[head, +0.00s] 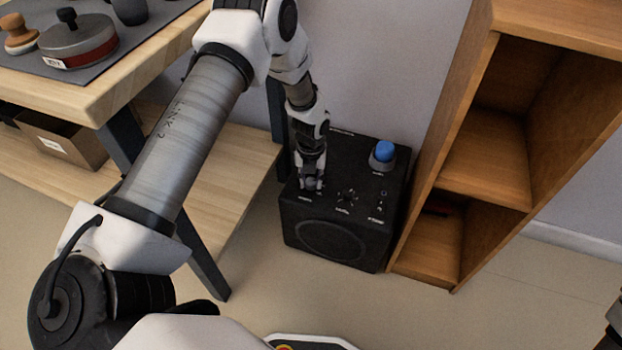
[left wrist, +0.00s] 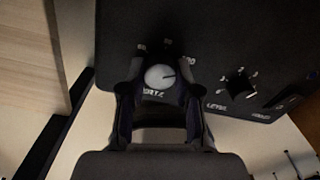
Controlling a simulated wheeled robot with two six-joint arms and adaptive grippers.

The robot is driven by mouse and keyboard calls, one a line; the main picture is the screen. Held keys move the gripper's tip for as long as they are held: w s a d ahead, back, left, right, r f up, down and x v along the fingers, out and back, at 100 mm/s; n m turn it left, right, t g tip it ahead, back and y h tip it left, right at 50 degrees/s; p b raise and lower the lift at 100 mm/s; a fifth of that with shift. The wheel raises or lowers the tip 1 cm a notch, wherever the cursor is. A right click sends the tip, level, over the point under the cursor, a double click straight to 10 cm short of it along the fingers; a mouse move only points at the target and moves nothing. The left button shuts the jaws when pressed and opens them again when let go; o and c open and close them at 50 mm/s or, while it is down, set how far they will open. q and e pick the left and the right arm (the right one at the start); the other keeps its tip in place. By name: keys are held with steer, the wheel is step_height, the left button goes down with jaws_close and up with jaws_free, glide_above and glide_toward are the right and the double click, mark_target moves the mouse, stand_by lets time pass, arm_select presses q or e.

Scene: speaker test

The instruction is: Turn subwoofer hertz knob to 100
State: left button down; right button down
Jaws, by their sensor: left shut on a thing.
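The black subwoofer (head: 337,243) stands on the floor between the table and the shelf. My left gripper (head: 312,186) reaches down to the left knob on its top panel.
A blue-topped knob or button (head: 384,151) rises at the subwoofer's back right. A wooden shelf (head: 447,150) stands close on the right. A wooden table (head: 135,72) with pots and a lower board is on the left. Floor in front is clear.

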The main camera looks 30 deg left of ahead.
mark_target(311, 181)
stand_by(0.3)
arm_select(q)
steer(key=c, duration=0.8)
jaws_free()
step_height(311, 181, up, 12)
steer(key=shift+f, duration=0.1)
